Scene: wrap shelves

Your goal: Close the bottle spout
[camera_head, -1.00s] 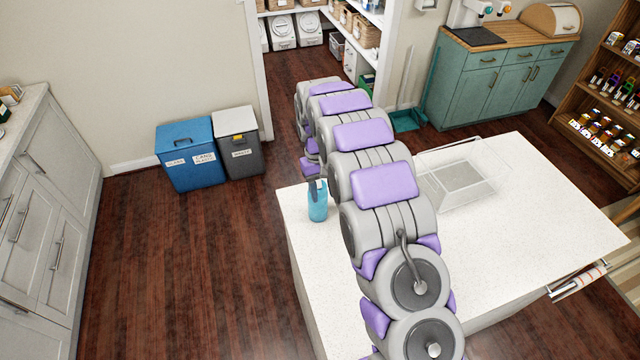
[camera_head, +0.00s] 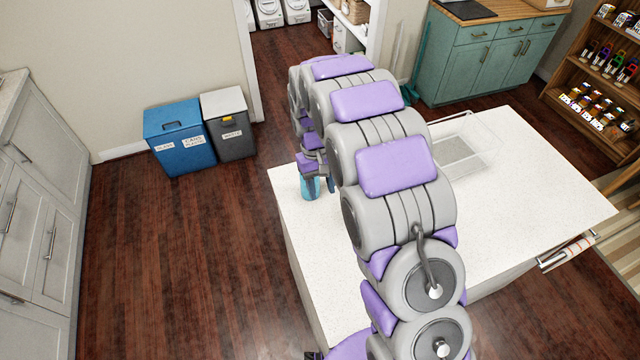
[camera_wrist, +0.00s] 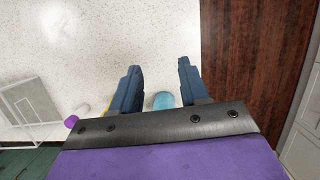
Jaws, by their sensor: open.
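The bottle (camera_head: 310,188) is light blue and stands on the white countertop (camera_head: 500,190) near its left end. In the head view my gripper (camera_head: 314,178) is at the bottle's upper part and hides its top and spout. In the wrist view my gripper (camera_wrist: 158,78) is open, its two dark fingers apart. A blue round part of the bottle (camera_wrist: 164,101) shows between the fingers, close to the gripper's base. I cannot tell whether the fingers touch it. The state of the spout cannot be seen.
A clear tray or rack (camera_head: 462,155) stands on the counter behind my arm. Blue (camera_head: 178,137) and grey (camera_head: 229,124) bins stand on the floor to the left. The counter's right part is clear.

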